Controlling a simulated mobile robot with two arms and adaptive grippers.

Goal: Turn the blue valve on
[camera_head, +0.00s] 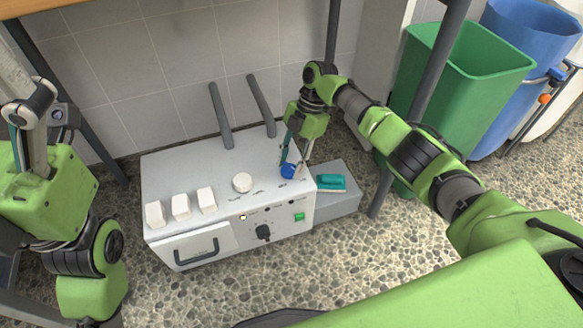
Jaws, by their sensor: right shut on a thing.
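The blue valve (288,171) is a small blue handle on top of the white machine (215,167), near its right front corner. My right gripper (292,169) points down onto it, with its fingers on either side, shut on the valve. The fingers and arm partly cover the valve, so its exact angle cannot be told. My left arm is at the left edge, and its gripper (18,118) is raised away from the machine; its finger opening is not clear.
Green (470,75) and blue bins (530,50) stand behind a table leg.

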